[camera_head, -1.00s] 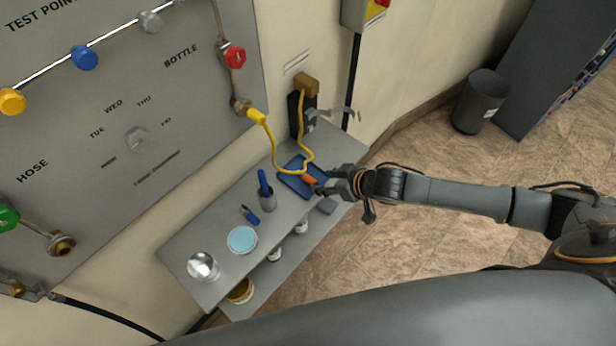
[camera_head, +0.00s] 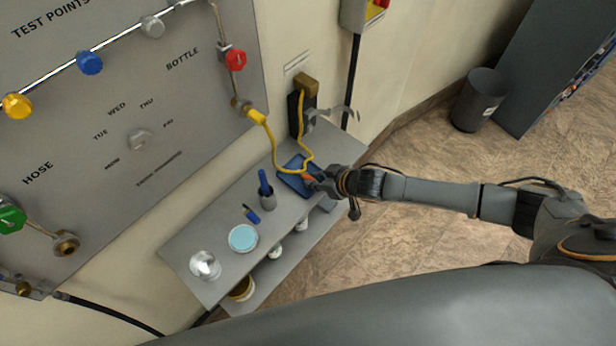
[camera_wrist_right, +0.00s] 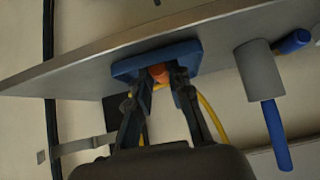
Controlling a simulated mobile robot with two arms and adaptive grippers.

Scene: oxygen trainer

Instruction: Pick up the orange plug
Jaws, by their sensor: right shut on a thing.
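The orange plug (camera_head: 309,177) is at the blue tray (camera_head: 288,180) on the grey shelf; only a small part of it shows in the head view. In the right wrist view the orange plug (camera_wrist_right: 158,73) sits between the fingertips, in front of the blue tray (camera_wrist_right: 190,50). My right gripper (camera_head: 318,180) reaches in from the right and is shut on the plug, with its fingers (camera_wrist_right: 160,80) on either side of it. I cannot tell whether the plug touches the tray. My left gripper is not in view.
A yellow hose (camera_head: 272,150) hangs close to the tray. A bin (camera_head: 478,100) stands on the floor.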

